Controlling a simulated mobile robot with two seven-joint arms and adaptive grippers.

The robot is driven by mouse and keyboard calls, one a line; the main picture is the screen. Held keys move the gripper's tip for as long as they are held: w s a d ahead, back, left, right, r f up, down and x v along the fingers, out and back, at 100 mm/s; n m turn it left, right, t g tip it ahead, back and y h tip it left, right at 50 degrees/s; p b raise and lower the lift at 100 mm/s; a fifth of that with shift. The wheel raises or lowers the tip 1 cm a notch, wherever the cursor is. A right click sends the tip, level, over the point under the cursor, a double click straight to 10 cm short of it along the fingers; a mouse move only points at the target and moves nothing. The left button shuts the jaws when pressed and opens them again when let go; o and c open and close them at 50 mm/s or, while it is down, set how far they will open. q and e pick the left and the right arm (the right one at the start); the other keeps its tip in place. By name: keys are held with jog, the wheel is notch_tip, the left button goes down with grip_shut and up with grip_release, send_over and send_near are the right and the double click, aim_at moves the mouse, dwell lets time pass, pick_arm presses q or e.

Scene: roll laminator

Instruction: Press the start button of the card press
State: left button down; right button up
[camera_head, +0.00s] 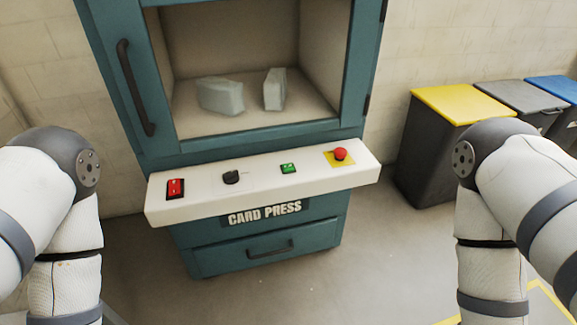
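The card press (180,145) is a teal cabinet with a windowed upper part and a white control panel (205,206) jutting out at its front. On the panel, from left to right, are a red rocker switch (175,189), a black knob (231,177), a small green button (288,169) and a red mushroom button (340,154) on a yellow plate. A "CARD PRESS" label sits below the panel. My arms show at the left and right edges, both apart from the panel. Neither of my grippers is in view.
Bins with yellow (460,103), grey (522,97) and blue (556,88) lids stand to the right of the press. Two pale blocks lie inside the press window. The floor (390,260) in front is clear, with yellow marking at lower right.

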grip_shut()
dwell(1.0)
